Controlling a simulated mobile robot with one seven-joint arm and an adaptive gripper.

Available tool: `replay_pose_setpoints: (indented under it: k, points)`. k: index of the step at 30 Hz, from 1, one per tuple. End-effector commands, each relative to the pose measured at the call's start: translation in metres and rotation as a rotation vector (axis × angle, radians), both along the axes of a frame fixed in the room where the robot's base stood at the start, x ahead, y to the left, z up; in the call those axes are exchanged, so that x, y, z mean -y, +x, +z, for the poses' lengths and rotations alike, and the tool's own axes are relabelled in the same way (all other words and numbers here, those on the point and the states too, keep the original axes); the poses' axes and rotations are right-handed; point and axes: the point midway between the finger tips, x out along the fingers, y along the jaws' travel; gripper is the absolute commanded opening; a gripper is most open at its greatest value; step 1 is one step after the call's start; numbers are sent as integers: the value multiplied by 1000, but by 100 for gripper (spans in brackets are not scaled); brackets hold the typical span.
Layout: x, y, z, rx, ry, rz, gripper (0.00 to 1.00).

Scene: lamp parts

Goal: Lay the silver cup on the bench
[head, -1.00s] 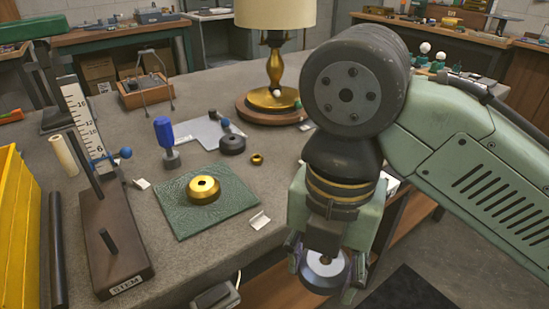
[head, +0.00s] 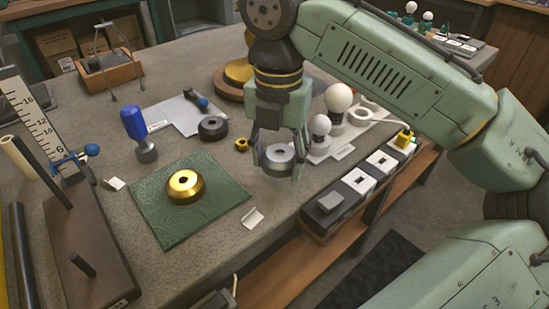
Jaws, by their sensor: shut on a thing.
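The silver cup (head: 280,161) is a short round metal piece between the fingers of my gripper (head: 279,152). My gripper points down and is shut on the cup. It is over the grey bench top (head: 262,196), to the right of the green mat (head: 152,222). I cannot tell whether the cup's underside touches the bench or is slightly above it.
A gold cup (head: 184,187) sits on the mat. A small brass ring (head: 241,145) and a black ring (head: 213,127) lie left of my gripper. White bulbs (head: 320,127) and a row of switch boxes (head: 350,188) stand to the right. A small white bracket (head: 253,218) lies near the front edge.

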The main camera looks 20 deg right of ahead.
Motion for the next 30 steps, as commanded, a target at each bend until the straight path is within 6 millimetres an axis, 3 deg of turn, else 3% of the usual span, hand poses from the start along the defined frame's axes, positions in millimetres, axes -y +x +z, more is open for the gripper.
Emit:
replay_pose_setpoints:
  k: [6,15,29,30]
  points:
    - [4,23,-2,0,0,0,21]
    - [4,24,-36,1,-1,-2,21]
    - [3,24,-43,2,4,0,21]
    - [3,24,-43,2,2,-1,51]
